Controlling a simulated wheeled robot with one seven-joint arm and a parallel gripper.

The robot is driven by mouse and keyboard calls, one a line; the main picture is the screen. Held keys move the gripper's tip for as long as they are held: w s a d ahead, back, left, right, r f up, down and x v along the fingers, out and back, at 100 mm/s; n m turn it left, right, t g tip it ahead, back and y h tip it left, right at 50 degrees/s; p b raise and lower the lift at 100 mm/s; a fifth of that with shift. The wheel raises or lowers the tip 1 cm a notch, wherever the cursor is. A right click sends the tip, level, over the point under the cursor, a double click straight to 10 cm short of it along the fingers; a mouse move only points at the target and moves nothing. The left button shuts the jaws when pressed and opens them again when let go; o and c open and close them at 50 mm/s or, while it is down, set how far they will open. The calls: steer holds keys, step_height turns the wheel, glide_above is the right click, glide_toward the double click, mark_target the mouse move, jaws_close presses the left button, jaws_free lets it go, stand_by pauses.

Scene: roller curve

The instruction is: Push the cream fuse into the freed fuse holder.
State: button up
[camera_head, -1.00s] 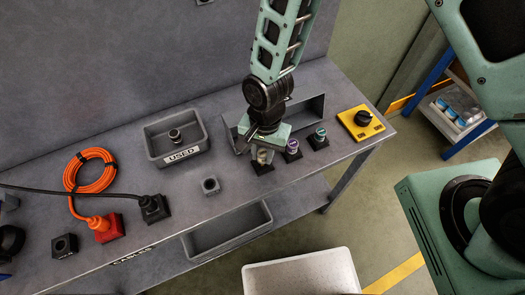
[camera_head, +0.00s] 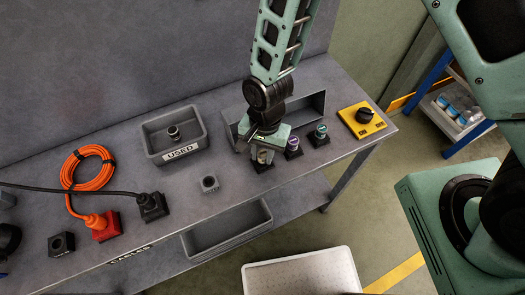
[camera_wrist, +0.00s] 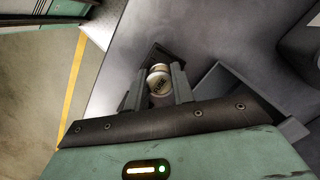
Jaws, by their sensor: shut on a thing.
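The cream fuse (camera_wrist: 160,84) is between the two fingers of my gripper (camera_wrist: 157,92) in the wrist view, with dark lettering on its side. My gripper (camera_head: 263,155) is shut on it. The fuse stands at a black square fuse holder (camera_head: 263,167), left of two other holders on the bench; the holder's corner also shows beyond the fuse in the wrist view (camera_wrist: 160,54). The fingers hide part of the fuse, and I cannot tell how deep it sits. A purple-topped fuse (camera_head: 293,143) and a teal-topped fuse (camera_head: 321,130) stand in the holders to the right.
A grey open bin (camera_head: 318,103) stands close behind my gripper. A tray marked USED (camera_head: 181,152) holds a dark fuse-like piece (camera_head: 174,133). A yellow box with a black knob (camera_head: 362,123) is at right.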

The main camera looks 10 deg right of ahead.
steer(key=o, duration=1.1)
steer(key=shift+c, duration=0.2)
step_height(320, 180, up, 17)
steer(key=w+d+b, duration=0.1)
steer(key=w+b, duration=0.1)
steer(key=b, duration=0.1)
steer(key=shift+w+r+b, duration=0.15)
steer(key=shift+b, duration=0.2)
steer(key=shift+d, duration=0.15)
steer(key=s+d+r+n+t+b, duration=0.1)
steer(key=s+d+n+b, duration=0.3)
steer(key=s+n, duration=0.9)
steer(key=d, duration=0.2)
steer(key=shift+s+d+r+n+t, duration=0.2)
steer(key=shift+s+d+n+t, duration=0.1)
steer(key=shift+d, duration=0.1)
